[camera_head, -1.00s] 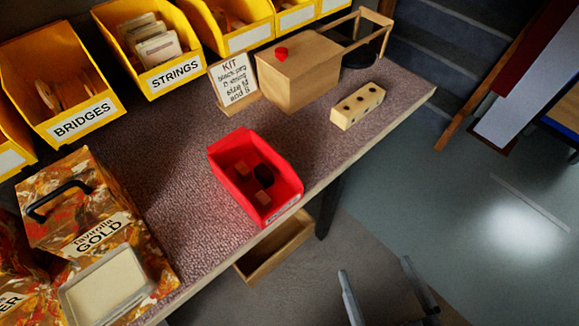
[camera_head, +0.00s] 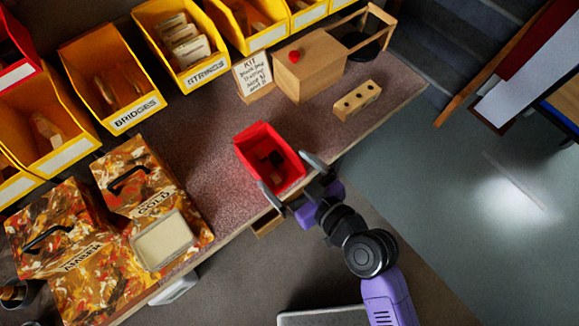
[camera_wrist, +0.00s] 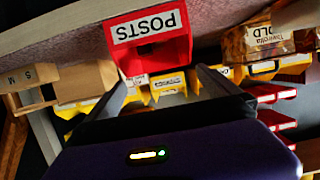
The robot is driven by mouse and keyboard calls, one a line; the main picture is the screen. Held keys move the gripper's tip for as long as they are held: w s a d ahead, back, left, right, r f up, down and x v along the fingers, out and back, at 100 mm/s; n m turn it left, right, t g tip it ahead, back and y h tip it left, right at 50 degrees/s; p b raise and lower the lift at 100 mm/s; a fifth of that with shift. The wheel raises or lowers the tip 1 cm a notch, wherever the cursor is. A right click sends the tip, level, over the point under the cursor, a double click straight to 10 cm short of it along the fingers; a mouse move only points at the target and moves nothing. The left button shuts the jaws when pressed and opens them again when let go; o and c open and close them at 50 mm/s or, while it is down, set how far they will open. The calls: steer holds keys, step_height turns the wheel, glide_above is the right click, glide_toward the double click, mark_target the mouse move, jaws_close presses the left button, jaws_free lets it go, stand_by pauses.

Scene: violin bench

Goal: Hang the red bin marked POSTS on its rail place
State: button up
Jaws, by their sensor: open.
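The red bin (camera_head: 262,143) stands on the bench near its front edge, with a few small dark and brownish pieces inside. In the wrist view the bin (camera_wrist: 178,50) shows its white POSTS label, upside down. My gripper (camera_head: 292,178) is open at the bin's front, with one finger on each side of the front end. In the wrist view the fingers of my gripper (camera_wrist: 158,100) are apart, with the bin's front beyond them. I cannot tell whether they touch it. The bin's rail place cannot be made out.
Yellow bins marked BRIDGES (camera_head: 112,85) and STRINGS (camera_head: 182,45) line the back. A KIT card (camera_head: 253,77), a wooden box (camera_head: 309,68) and a block with holes (camera_head: 357,100) stand right of the bin. Marbled GOLD (camera_head: 150,185) and AMBER (camera_head: 70,235) boxes stand left.

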steer(key=shift+x, duration=4.3)
steer(key=shift+w, duration=0.1)
steer(key=c, duration=1.2)
steer(key=shift+d+r+p, duration=0.1)
steer(key=shift+r+p, duration=1.25)
steer(key=shift+r, duration=0.2)
